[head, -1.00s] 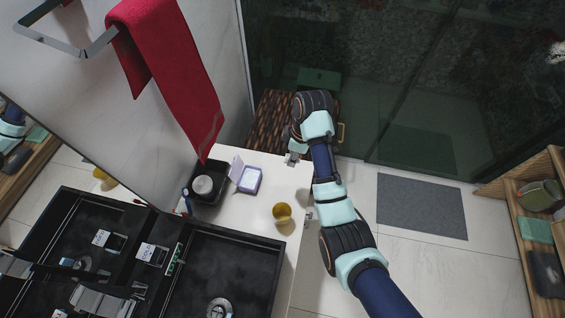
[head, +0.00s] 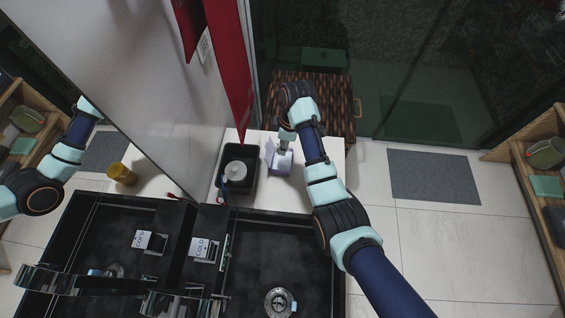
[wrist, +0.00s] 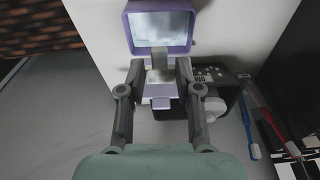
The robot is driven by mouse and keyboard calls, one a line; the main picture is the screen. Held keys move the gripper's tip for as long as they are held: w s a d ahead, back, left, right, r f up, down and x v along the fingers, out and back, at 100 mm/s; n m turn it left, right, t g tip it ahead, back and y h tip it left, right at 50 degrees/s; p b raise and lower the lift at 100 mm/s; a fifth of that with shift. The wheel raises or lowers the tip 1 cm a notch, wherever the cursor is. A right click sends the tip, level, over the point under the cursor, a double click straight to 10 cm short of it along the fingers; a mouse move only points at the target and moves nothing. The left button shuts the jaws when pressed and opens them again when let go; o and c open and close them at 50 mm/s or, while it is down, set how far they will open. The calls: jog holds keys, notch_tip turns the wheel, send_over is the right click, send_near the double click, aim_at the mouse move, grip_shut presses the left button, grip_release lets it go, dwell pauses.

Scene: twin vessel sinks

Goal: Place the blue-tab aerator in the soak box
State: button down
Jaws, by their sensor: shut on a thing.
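The soak box (head: 280,164) is a small lavender box standing open on the white counter, its raised lid (head: 269,152) on the left. My gripper (head: 285,144) is over the box's far side. In the wrist view my gripper (wrist: 160,70) is shut on a small grey piece, the aerator (wrist: 160,61), which overlaps the box's near rim. Its blue tab cannot be made out, nor whether it touches the box.
A black tray (head: 250,190) with a round white item (head: 236,171) stands left of the box. Two dark sinks (head: 270,250) lie in front.

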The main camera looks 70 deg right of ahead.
aim_at(282, 164)
notch_tip(282, 164, down, 10)
jog(key=b, duration=0.2)
jog(key=shift+f+b, duration=0.2)
jog(key=shift+b, duration=0.15)
jog(key=c, duration=1.1)
grip_release()
jog(key=r+p, duration=0.1)
jog(key=r, duration=0.3)
jog(key=s+r+p, duration=0.1)
jog(key=r, duration=0.3)
jog(key=r+p, duration=0.2)
jog(key=r, duration=0.2)
jog(key=shift+s+d+r, duration=0.1)
jog(key=shift+s+d, duration=0.1)
jog(key=shift+s, duration=0.1)
